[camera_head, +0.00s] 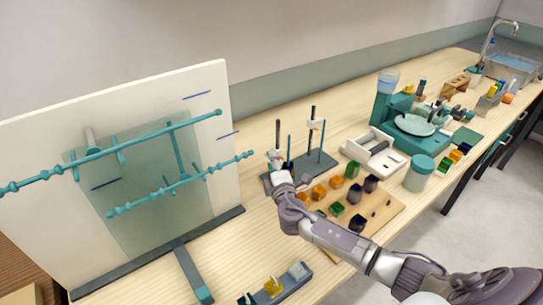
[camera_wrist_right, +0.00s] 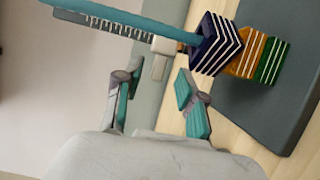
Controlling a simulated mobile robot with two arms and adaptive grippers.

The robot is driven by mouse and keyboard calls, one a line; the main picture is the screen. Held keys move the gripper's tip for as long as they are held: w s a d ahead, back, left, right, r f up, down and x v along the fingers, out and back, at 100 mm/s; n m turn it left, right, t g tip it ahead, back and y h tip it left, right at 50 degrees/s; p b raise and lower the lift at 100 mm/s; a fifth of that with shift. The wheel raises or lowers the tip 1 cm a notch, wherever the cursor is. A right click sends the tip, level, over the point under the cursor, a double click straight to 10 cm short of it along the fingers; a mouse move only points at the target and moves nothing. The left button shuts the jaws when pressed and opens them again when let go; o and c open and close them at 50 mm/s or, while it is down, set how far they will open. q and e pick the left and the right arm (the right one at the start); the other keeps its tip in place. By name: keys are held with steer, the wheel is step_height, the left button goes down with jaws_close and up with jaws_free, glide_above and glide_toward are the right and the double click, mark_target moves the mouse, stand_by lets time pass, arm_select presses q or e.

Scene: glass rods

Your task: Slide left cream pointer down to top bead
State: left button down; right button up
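The left cream pointer (camera_wrist_right: 164,46) shows in the right wrist view as a small pale block beside a teal rod (camera_wrist_right: 120,13) and a scale with tick marks. The top bead (camera_wrist_right: 216,44), dark navy with white stripes, sits on the rod close to the pointer; whether they touch I cannot tell. Orange (camera_wrist_right: 246,52) and green striped beads lie below it, toward the dark base (camera_wrist_right: 265,105). My right gripper (camera_wrist_right: 160,95) is open, its fingers apart and short of the pointer. In the head view it (camera_head: 276,160) is at the stand's left side. My left gripper is not in view.
A second cream pointer (camera_head: 315,123) sits on the stand's right post. A wooden board (camera_head: 390,212) with coloured blocks lies under my right forearm. A large panel (camera_head: 215,100) with teal beaded rods stands left; a white tray (camera_head: 362,150) stands right.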

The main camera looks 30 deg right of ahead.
steer(key=shift+x, duration=1.2)
steer(key=shift+w+a+r, duration=0.1)
steer(key=shift+w+a, duration=0.05)
steer(key=shift+w, duration=0.45)
steer(key=c, duration=0.7)
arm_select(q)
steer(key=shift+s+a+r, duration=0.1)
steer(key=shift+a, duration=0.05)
arm_select(e)
jaws_close()
